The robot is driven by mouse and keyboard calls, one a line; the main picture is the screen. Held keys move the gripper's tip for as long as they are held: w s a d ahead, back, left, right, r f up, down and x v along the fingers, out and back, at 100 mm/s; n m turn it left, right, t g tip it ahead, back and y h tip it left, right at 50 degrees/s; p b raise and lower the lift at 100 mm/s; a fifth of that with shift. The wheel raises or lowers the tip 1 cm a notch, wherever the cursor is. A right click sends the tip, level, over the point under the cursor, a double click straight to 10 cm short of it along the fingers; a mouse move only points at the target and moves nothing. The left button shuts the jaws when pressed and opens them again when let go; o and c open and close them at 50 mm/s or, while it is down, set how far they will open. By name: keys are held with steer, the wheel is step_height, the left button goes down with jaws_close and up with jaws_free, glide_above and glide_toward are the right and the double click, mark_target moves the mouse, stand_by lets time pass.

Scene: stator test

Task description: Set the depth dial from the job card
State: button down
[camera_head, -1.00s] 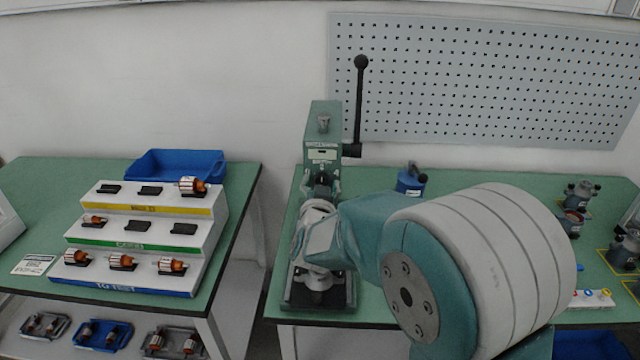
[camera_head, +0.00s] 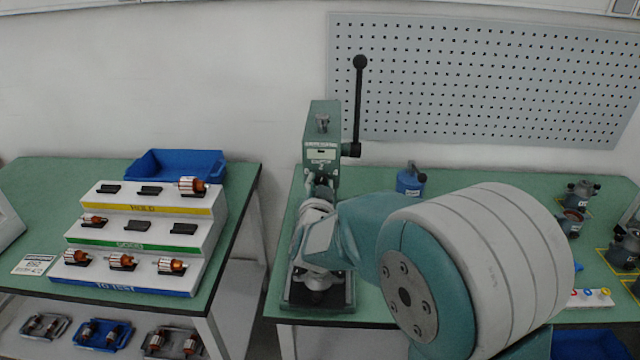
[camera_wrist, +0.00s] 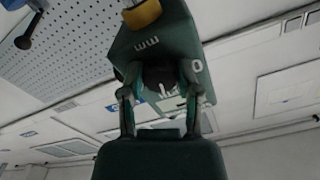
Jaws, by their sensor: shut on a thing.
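The green press (camera_head: 322,125) stands on the right bench, with a black ball-ended lever (camera_head: 359,105) upright at its side. In the wrist view the press's green body (camera_wrist: 160,38) fills the upper middle, with white "MM" lettering. A dark round dial (camera_wrist: 158,76) with white marks sits under it. My gripper (camera_wrist: 158,84) has a finger on each side of the dial and is shut on it. The dial's setting is too small to read. In the head view my wrist and arm hide most of the gripper. A white printed card (camera_head: 33,265) lies on the left bench; its text is not readable.
A stepped rack (camera_head: 140,232) with several copper-wound rotors stands on the left bench, with a blue bin (camera_head: 175,164) behind. A blue can (camera_head: 411,180) stands right of the press. A pegboard (camera_head: 480,85) covers the wall behind. Grey fixtures (camera_head: 583,190) stand far right.

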steer(key=shift+a+m, duration=0.1)
steer(key=shift+m, duration=4.7)
steer(key=shift+f, duration=0.1)
steer(key=shift+c, duration=1.8)
jaws_free()
steer(key=shift+o, duration=0.3)
